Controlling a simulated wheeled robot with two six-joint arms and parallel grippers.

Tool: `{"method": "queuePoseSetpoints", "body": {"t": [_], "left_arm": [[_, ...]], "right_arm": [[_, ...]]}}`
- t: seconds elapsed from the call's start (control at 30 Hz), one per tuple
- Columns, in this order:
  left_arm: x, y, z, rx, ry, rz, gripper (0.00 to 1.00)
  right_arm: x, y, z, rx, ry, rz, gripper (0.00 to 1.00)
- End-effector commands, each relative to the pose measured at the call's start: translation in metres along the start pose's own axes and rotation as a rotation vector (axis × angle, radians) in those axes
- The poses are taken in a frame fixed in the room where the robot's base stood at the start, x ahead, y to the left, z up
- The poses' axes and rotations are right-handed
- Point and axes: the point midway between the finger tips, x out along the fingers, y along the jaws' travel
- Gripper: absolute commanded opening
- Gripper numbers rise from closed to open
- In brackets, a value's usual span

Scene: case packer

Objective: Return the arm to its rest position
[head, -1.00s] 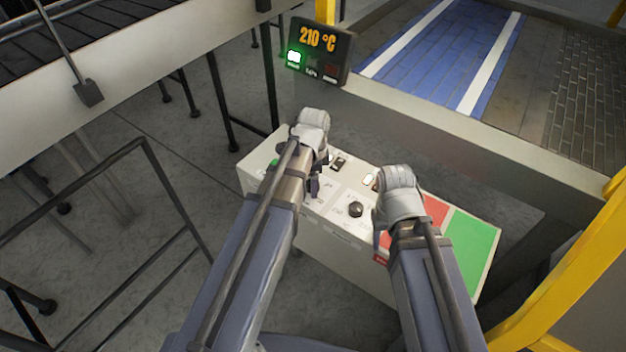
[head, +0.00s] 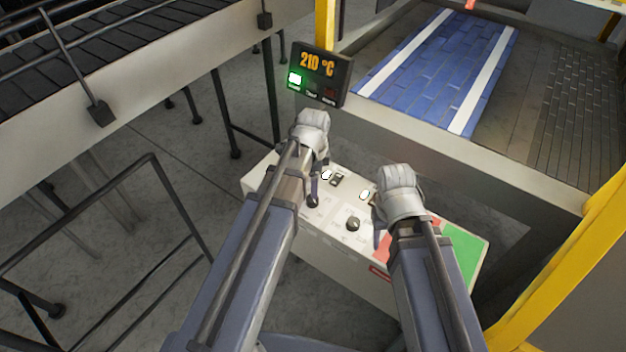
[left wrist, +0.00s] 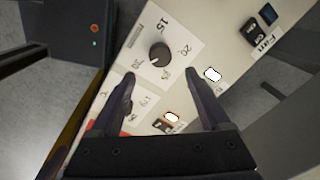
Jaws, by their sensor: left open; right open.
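My left gripper (head: 318,188) hangs over the left part of the white control panel (head: 335,240). In the left wrist view its two fingers (left wrist: 163,98) are spread and empty. A black round knob (left wrist: 159,55) on a numbered dial shows beyond the fingertips, apart from them; it also shows in the head view (head: 353,223). My right gripper (head: 377,220) is above the panel's right half, beside the red field, with its fingers mostly hidden behind its wrist. Nothing shows in it.
A display (head: 320,75) reading 210 °C with a green lamp stands behind the panel. A blue slatted surface with white strips (head: 445,70) lies at upper right. A yellow post (head: 575,270) is at right, black railings (head: 85,245) at left. A green field (head: 465,250) marks the panel's right end.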

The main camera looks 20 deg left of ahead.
Motion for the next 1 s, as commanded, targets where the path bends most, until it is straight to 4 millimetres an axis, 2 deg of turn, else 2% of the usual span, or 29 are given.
{"method": "queuePoseSetpoints", "body": {"t": [0.47,0.57,0.67,0.8,1.0], "left_arm": [[0.001,0.0,0.0,-0.001,0.0,0.0,0.8],[0.003,0.009,-0.004,-0.032,-0.004,0.003,0.8],[0.009,0.034,-0.015,-0.137,-0.017,0.011,0.8],[0.018,0.082,-0.031,-0.37,-0.049,0.018,0.8],[0.026,0.138,-0.044,-0.677,-0.095,0.007,0.8]], "right_arm": [[0.001,0.0,0.0,0.0,0.0,0.0,0.5],[0.003,0.0,0.0,0.0,0.0,0.0,0.5],[0.01,-0.001,-0.001,0.0,0.0,0.0,0.5],[0.022,-0.002,-0.001,0.001,0.0,0.0,0.5],[0.034,-0.003,-0.002,0.001,0.0,0.0,0.5]]}}
